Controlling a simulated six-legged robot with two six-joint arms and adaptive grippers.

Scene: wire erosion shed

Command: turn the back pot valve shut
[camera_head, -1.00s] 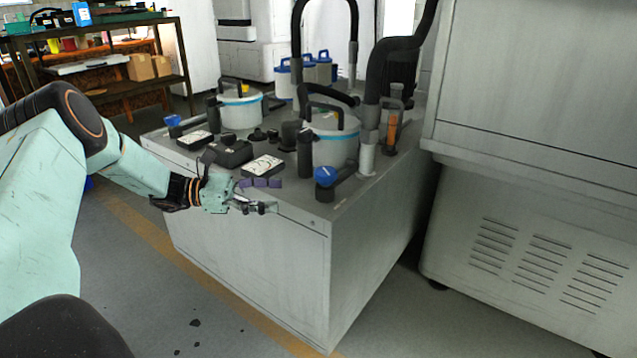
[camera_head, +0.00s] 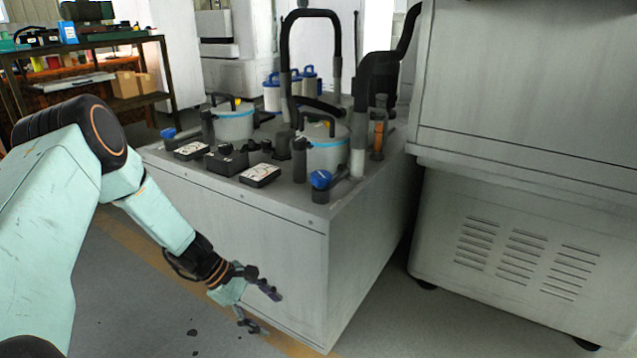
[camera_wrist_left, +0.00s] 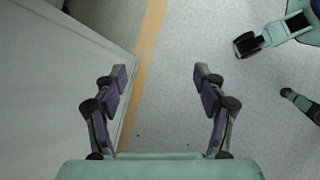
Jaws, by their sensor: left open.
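Two grey pots with blue bands stand on a grey cabinet (camera_head: 290,205). The farther pot (camera_head: 234,126) is at the left, with a small blue-handled valve (camera_head: 168,133) at the cabinet's left edge. The nearer pot (camera_head: 326,157) is at the right, with a larger blue-handled valve (camera_head: 321,180) near the front corner. My left gripper (camera_head: 264,312) is open and empty, low in front of the cabinet's front face and well below both valves. The left wrist view shows its spread fingers (camera_wrist_left: 162,88) above the floor. My right gripper is not in view.
Black hoses (camera_head: 284,70) rise behind the pots. Dark boxes with white labels (camera_head: 260,175) sit between the valves. A large grey machine (camera_head: 500,240) stands to the right. A shelf (camera_head: 90,95) stands at the back left. The floor before the cabinet is clear.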

